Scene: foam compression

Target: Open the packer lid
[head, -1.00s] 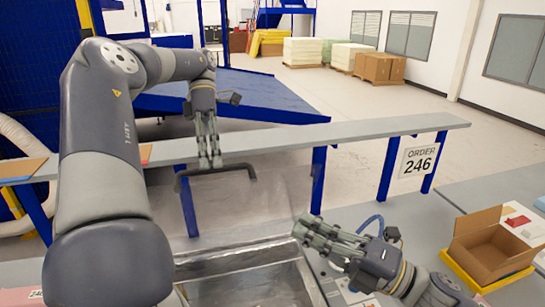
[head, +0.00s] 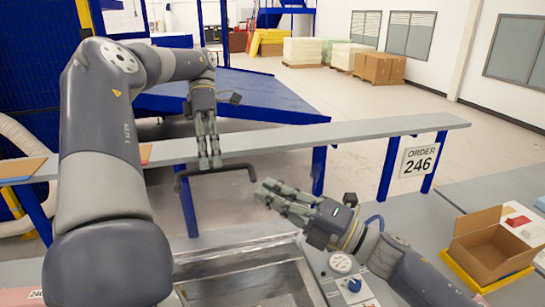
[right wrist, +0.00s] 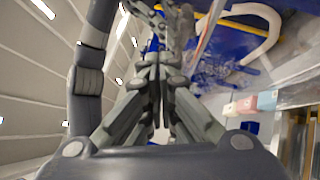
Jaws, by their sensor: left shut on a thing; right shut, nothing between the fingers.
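The packer lid (head: 235,215) looks like a clear panel, raised and tilted up behind the open packer chamber (head: 248,285). Its dark handle (head: 237,167) runs along its top edge. My left gripper (head: 210,163) reaches down from the left arm and is shut on the handle near its middle. My right gripper (head: 267,190) is shut and empty, with its fingertips just below and right of the handle's right end; whether they touch the lid I cannot tell. In the right wrist view its closed fingers (right wrist: 160,75) fill the middle, and the handle cannot be made out clearly.
A grey shelf (head: 330,133) on blue posts crosses behind the lid. A control panel with a blue knob (head: 354,286) is right of the chamber, below my right arm. An open cardboard box (head: 490,250) sits in a yellow tray at the right. An order 246 sign (head: 419,160) hangs behind.

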